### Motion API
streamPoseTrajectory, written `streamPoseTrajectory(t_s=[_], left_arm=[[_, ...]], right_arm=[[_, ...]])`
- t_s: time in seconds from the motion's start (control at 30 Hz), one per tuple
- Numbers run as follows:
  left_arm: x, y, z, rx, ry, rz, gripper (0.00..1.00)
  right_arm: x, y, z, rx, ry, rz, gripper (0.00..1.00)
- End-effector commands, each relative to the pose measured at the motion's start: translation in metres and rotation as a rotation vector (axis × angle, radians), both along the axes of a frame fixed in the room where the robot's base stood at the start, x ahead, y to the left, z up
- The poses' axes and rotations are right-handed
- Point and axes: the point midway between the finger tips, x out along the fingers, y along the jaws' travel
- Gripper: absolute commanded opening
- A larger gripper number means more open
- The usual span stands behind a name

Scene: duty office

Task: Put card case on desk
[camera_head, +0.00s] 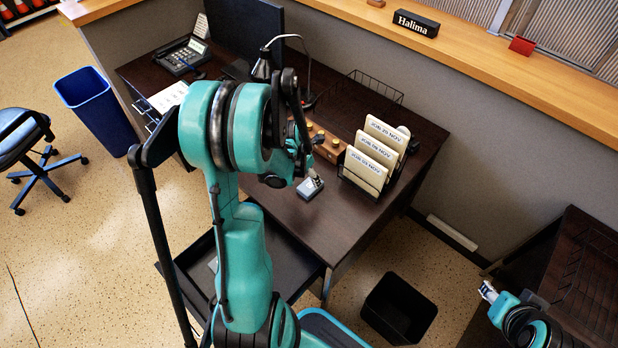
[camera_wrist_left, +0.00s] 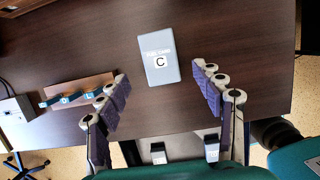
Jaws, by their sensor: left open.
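The card case, a flat grey box with a white label reading C (camera_wrist_left: 158,62), lies on the dark brown desk (camera_wrist_left: 240,40). In the head view the grey case (camera_head: 308,190) shows on the desk top (camera_head: 380,215), partly hidden by my left gripper. My left gripper (camera_wrist_left: 160,78) is open, its two padded fingers on either side of the case with gaps between; it holds nothing. My teal left arm hides much of the desk in the head view. My right gripper (camera_head: 488,291) is at the lower right, away from the desk; its jaws are too small to judge.
A file rack with labelled folders (camera_head: 372,154), a wooden block with knobs (camera_head: 328,146), a wire tray (camera_head: 366,88), a lamp (camera_head: 262,68) and a phone (camera_head: 184,57) stand on the desk. An open drawer (camera_head: 190,262) juts out below. A black bin (camera_head: 398,308) stands on the floor.

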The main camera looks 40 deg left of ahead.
Motion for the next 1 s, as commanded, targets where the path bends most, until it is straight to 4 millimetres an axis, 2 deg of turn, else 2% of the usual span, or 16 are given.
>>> streamPoseTrajectory(t_s=[0.03,0.1,0.37,0.47,0.57,0.77,0.9,1.0], left_arm=[[-0.003,0.0,0.015,0.0,0.0,0.001,0.67],[-0.007,0.0,0.027,0.0,0.0,0.001,0.67],[-0.013,-0.001,0.053,0.007,-0.003,-0.023,0.67],[-0.013,-0.014,0.066,0.055,-0.017,-0.157,0.67],[-0.014,-0.04,0.091,0.158,-0.044,-0.44,0.67],[-0.03,-0.106,0.145,0.478,-0.103,-1.227,0.67],[-0.051,-0.148,0.171,0.736,-0.122,-1.778,0.67],[-0.068,-0.173,0.183,0.925,-0.12,-2.136,0.67]], right_arm=[[0.0,0.0,0.008,0.0,0.0,0.0,0.4],[0.0,0.0,0.012,0.0,0.0,0.0,0.4],[0.0,0.0,0.02,0.0,0.0,0.0,0.4],[0.0,0.0,0.02,0.0,0.0,0.0,0.4],[0.0,0.0,0.019,0.0,0.0,0.0,0.4],[0.0,0.0,0.019,0.0,0.0,0.0,0.4],[0.0,0.0,0.019,0.0,0.0,0.0,0.4],[0.0,0.0,0.019,0.0,0.0,0.0,0.4]])
